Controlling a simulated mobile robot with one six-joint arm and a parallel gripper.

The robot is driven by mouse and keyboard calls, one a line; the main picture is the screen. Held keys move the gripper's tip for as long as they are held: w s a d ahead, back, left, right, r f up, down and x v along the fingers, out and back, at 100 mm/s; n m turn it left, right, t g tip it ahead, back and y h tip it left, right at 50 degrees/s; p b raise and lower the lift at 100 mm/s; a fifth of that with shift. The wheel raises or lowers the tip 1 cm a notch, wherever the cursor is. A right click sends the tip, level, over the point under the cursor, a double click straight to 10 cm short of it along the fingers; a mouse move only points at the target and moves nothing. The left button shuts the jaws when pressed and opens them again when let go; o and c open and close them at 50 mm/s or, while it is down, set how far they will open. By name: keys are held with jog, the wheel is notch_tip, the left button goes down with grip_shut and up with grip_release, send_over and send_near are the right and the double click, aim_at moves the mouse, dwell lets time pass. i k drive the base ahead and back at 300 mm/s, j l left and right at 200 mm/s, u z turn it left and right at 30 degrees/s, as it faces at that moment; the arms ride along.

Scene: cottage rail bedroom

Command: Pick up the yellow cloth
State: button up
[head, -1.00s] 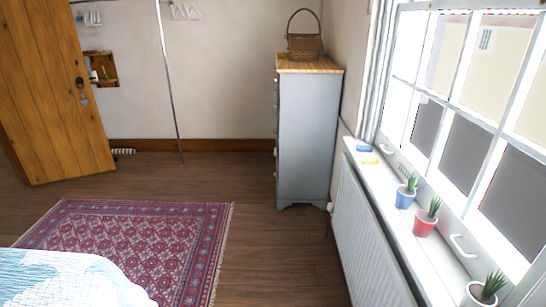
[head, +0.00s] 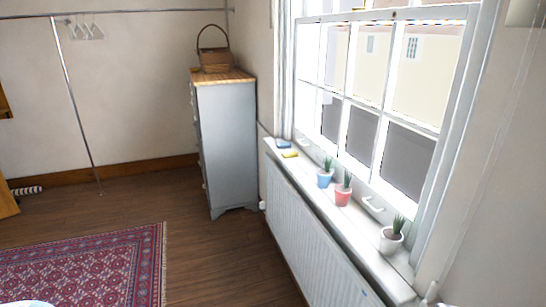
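A small yellow item (head: 290,155), which looks like the yellow cloth, lies flat on the far end of the white windowsill (head: 344,222). A blue item (head: 283,144) of similar size lies just behind it. Both are small in the head view, so their folds and texture cannot be made out. My gripper does not show in the head view.
A blue pot (head: 325,179), a red pot (head: 343,194) and a white pot (head: 391,240) with plants stand along the sill. A white radiator (head: 310,240) is below it. A grey chest of drawers (head: 226,140) carries a basket (head: 214,58). The wooden floor (head: 215,262) before the radiator is clear.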

aim_at(285, 155)
jog(key=i+j+z, duration=0.25)
jog(key=i+j, duration=0.35)
jog(key=i, duration=0.6)
jog(key=i+j+z, duration=0.2)
jog(key=i+j, duration=0.6)
jog(key=i, duration=0.3)
jog(key=i+j+z, duration=0.25)
jog(key=i+j, duration=0.7)
jog(key=i, duration=0.15)
